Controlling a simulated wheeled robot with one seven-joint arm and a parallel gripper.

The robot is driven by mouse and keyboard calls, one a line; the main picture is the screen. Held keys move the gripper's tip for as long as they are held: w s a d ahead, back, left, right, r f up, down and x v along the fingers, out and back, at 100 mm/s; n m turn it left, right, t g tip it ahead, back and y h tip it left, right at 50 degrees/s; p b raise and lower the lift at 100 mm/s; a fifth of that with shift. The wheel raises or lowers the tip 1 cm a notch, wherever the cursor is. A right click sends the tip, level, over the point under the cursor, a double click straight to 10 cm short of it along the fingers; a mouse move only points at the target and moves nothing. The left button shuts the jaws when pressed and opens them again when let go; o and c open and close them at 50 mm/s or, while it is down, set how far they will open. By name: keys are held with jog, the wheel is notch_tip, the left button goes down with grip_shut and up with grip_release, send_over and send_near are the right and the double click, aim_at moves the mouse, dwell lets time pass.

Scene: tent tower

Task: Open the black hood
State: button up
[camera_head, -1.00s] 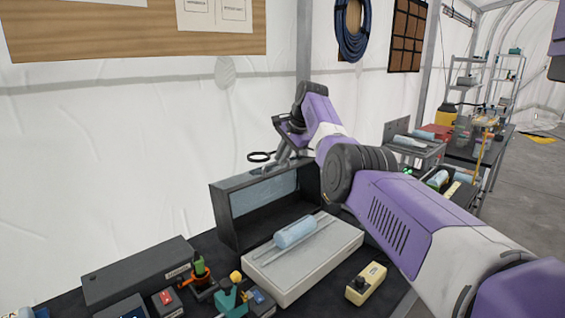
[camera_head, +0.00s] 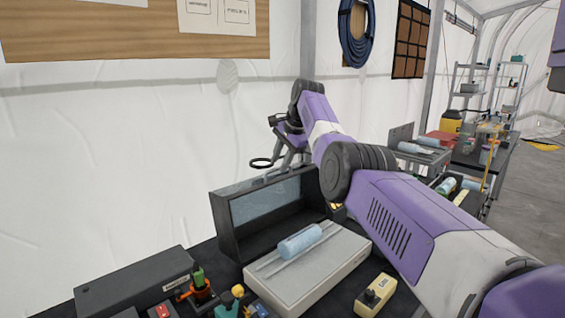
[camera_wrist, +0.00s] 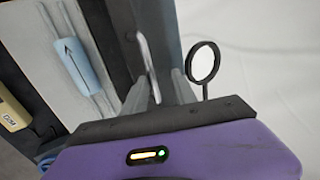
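The black hood (camera_head: 228,232) is a box-like frame with a pale translucent window (camera_head: 255,204). It stands behind a light grey base (camera_head: 308,272) that carries a light blue cylinder (camera_head: 300,242). My gripper (camera_head: 278,168) is at the top edge of the hood. In the wrist view, the two grey fingers of my gripper (camera_wrist: 161,82) are apart, with a metal bar handle (camera_wrist: 144,48) on the dark hood edge running down between or close to them. I cannot tell whether they touch it. The blue cylinder also shows in the wrist view (camera_wrist: 78,66).
A black ring (camera_wrist: 203,44) on a thin stem is beside my gripper. A long dark box (camera_head: 130,287), small coloured tools (camera_head: 200,290) and a yellowish box (camera_head: 375,295) lie around the base. A white tent wall (camera_head: 120,160) is behind.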

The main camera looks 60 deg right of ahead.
jog(key=shift+s+f, duration=0.1)
jog(key=shift+s, duration=0.1)
jog(key=d+b+v, duration=0.1)
jog(key=v, duration=0.6)
jog(key=shift+a+r+b, duration=0.35)
jog(key=shift+a+b, duration=0.05)
jog(key=shift+a, duration=0.15)
